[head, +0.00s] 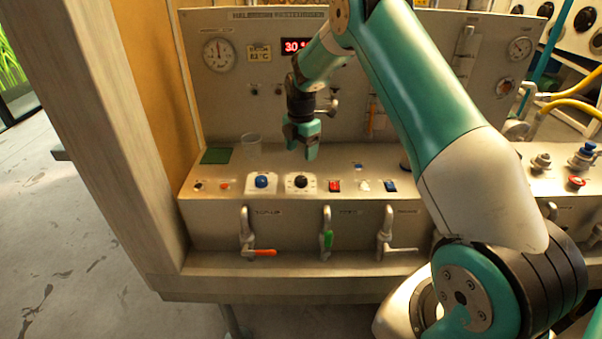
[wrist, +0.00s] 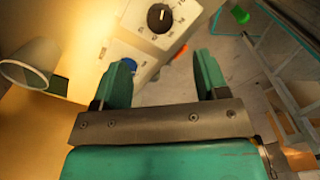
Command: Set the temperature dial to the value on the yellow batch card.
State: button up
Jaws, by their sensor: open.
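The yellow batch card (head: 260,54) is on the upright panel, left of the red display (head: 296,46); it seems to read 63 °C, though the print is small. A black dial (head: 301,181) with a white pointer sits on a white scale plate on the sloped console. The dial also shows at the top of the wrist view (wrist: 160,17), its scale numbers too small to read. My gripper (head: 302,150) is open and empty, pointing down above the console, apart from the dial. In the wrist view its two fingers (wrist: 163,80) are spread, with the dial beyond them.
A blue knob (head: 262,181) is just left of the dial, and a red switch (head: 335,186) just right. Valve handles, one orange (head: 262,252) and one green (head: 328,240), hang along the front.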

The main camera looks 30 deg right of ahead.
aim_at(301, 178)
notch_tip(301, 178, down, 10)
jog(key=p, duration=0.2)
jog(key=shift+f+p, duration=0.1)
jog(key=shift+p, duration=0.3)
jog(key=shift+c, duration=0.2)
jog(key=c, duration=0.9)
